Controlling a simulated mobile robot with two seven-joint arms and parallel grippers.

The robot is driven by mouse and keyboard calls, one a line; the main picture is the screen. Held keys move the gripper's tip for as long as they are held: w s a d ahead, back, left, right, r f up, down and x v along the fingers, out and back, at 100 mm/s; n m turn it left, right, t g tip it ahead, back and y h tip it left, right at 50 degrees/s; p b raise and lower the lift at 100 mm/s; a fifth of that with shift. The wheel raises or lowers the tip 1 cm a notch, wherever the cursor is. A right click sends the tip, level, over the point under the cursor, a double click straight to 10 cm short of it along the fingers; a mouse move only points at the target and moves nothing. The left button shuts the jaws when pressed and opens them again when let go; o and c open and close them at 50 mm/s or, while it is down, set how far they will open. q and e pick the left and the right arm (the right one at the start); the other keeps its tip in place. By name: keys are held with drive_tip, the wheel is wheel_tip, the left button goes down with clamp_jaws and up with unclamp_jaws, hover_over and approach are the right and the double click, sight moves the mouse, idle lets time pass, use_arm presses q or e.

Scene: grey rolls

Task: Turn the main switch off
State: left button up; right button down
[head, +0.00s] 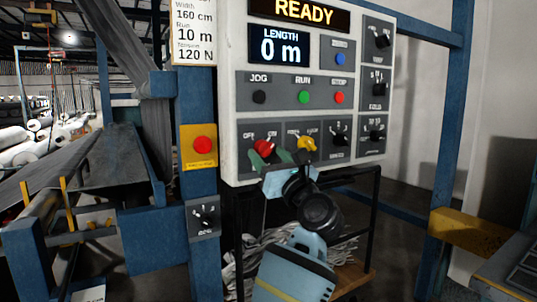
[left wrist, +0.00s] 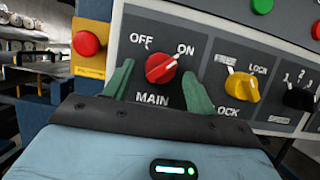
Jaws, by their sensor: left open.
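The main switch is a red rotary knob (left wrist: 161,68) on the grey control panel (head: 229,100), with OFF printed at its upper left, ON at its upper right and MAIN below. Its white pointer mark is turned toward ON. The red knob also shows in the head view (head: 264,148). My left gripper (head: 267,157) is open in front of the panel. In the left wrist view its green fingers (left wrist: 158,88) stand on either side of the knob; I cannot tell whether they touch it. My right gripper is not in view.
A yellow lock knob (head: 307,144) sits just right of the main switch. Above are black, green and red buttons (head: 304,97) and a READY display (head: 298,11). A red stop button (head: 202,145) on a yellow plate is on the blue post at left.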

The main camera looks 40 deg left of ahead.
use_arm(q)
drive_tip(key=shift+w+a+r, duration=0.15)
drive_tip(key=shift+a, duration=0.2)
drive_tip(key=shift+c, duration=0.3)
